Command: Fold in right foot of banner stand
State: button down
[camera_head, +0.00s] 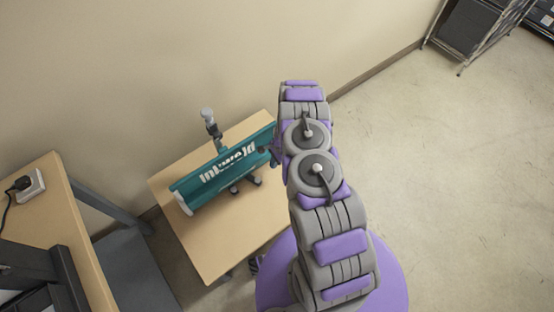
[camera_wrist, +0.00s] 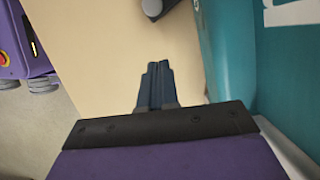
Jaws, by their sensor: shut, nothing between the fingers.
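The teal banner stand (camera_head: 225,165) with white lettering lies slantwise across a small wooden table. Dark feet (camera_head: 245,184) show at its near side, and a post with a grey knob (camera_head: 207,114) rises behind it. My arm reaches to the right end of the stand and hides that end in the head view. In the wrist view the teal body (camera_wrist: 285,75) fills the right side, and a dark rounded end piece (camera_wrist: 152,8) shows at the top edge. My gripper (camera_wrist: 158,66) is shut and empty, over the tabletop, apart from the end piece.
The small table's wooden top (camera_head: 200,255) is bare at the front. A wooden workbench (camera_head: 45,205) with a white socket box (camera_head: 30,186) stands at the left. A wall runs behind. A metal rack (camera_head: 470,30) stands far back right; the floor at right is clear.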

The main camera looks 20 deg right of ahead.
jog(key=x, duration=0.2)
jog(key=a+b+x, duration=0.1)
jog(key=x, duration=0.2)
jog(key=shift+a+r, duration=0.1)
jog(key=shift+a, duration=0.05)
jog(key=shift+s+a+b, duration=0.35)
jog(key=shift+a+b, duration=0.3)
jog(key=shift+a, duration=0.75)
